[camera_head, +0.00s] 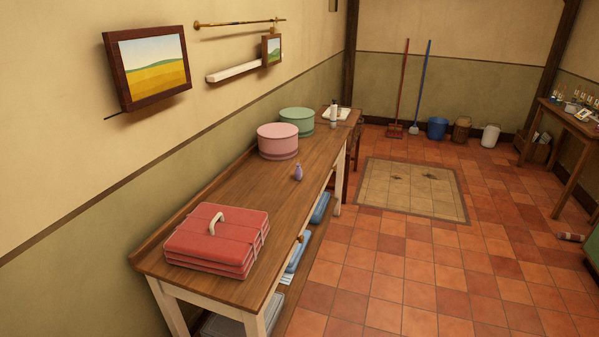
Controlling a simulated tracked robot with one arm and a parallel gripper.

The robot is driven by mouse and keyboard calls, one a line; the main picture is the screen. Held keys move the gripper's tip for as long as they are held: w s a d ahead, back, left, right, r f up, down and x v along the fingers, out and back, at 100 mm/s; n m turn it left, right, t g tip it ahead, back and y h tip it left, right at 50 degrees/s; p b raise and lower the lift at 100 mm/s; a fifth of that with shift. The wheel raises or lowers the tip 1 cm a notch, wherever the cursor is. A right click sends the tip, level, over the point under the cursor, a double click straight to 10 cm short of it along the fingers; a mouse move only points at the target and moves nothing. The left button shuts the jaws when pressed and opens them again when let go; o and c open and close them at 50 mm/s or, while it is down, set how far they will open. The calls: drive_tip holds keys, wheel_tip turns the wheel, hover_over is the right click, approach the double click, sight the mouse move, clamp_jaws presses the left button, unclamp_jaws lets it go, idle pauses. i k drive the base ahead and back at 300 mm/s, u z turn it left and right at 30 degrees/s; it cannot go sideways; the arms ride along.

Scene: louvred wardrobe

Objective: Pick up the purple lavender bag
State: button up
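A small purple lavender bag (298,173) stands upright on the wooden table (230,190), close to its right edge and about halfway along it. It narrows towards the top. Nothing touches it. My gripper does not show in this view.
A red folded stack with a pale handle (217,240) lies at the table's near end. Pink (278,141) and green (297,121) round boxes stand behind the bag. Blue folded items (299,252) lie on the shelf below. The tiled floor (400,270) to the right is mostly clear.

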sight(298, 172)
drive_tip(key=u, duration=0.45)
drive_tip(key=k, duration=1.15)
drive_tip(key=z, duration=0.45)
drive_tip(key=i, duration=1.3)
drive_tip(key=z, duration=1)
drive_tip(key=i, duration=2.55)
drive_tip(key=u, duration=0.95)
drive_tip(key=i, duration=1)
drive_tip(key=u, duration=1)
drive_tip(key=i, duration=0.25)
drive_tip(key=u, duration=0.15)
